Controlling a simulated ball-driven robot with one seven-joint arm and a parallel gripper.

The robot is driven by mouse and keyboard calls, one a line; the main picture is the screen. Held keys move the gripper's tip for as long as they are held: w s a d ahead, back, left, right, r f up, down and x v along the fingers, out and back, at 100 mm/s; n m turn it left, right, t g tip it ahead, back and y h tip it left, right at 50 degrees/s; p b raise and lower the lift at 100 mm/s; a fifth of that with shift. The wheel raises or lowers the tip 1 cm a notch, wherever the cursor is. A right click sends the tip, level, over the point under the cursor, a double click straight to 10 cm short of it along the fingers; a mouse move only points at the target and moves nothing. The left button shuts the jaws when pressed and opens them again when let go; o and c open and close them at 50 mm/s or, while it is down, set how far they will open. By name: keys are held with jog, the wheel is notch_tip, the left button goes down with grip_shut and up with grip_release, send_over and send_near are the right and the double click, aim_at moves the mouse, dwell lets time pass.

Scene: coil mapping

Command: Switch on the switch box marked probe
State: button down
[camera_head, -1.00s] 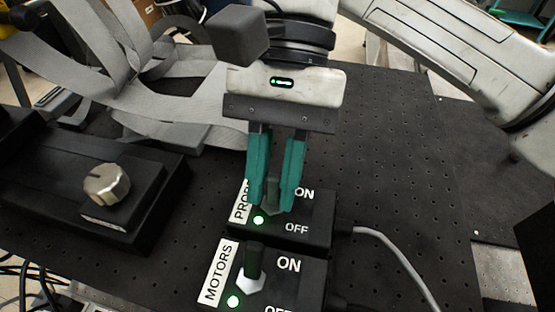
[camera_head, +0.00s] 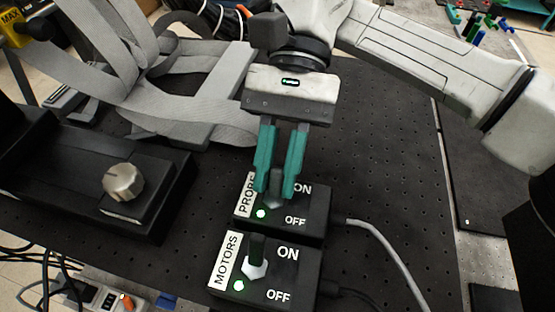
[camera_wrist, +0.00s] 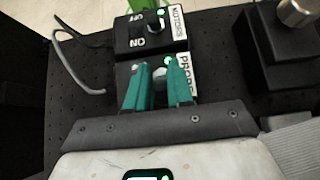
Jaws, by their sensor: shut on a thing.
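The switch box marked PROBE (camera_head: 310,213) stands on the black perforated board, with a green light lit beside its OFF label. My gripper (camera_head: 275,190) reaches down over it, its two teal fingers on either side of the box's toggle lever (camera_head: 274,202). The jaws are shut on the lever, which is mostly hidden by the fingers, so its exact tilt is hard to tell. In the wrist view, the PROBE box (camera_wrist: 124,73) lies under the fingers (camera_wrist: 153,75), with its pale lever base between them.
The MOTORS switch box (camera_head: 300,268) stands close in front, its lever upward and green light lit. A black box with a silver knob (camera_head: 123,181) is at left, grey straps (camera_head: 185,90) behind. A grey cable (camera_head: 385,245) leaves the PROBE box at right. The board at right is clear.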

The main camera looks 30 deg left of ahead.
aim_at(277, 169)
jog(key=c, duration=1.1)
grip_release()
jog(key=v, duration=0.5)
jog(key=shift+w+a+r+p, duration=0.15)
jog(key=shift+w+r+p, duration=0.1)
jog(key=shift+w+p, duration=0.05)
jog(key=shift+p+v, duration=2.2)
jog(key=shift+v, duration=0.3)
jog(key=shift+f, duration=0.1)
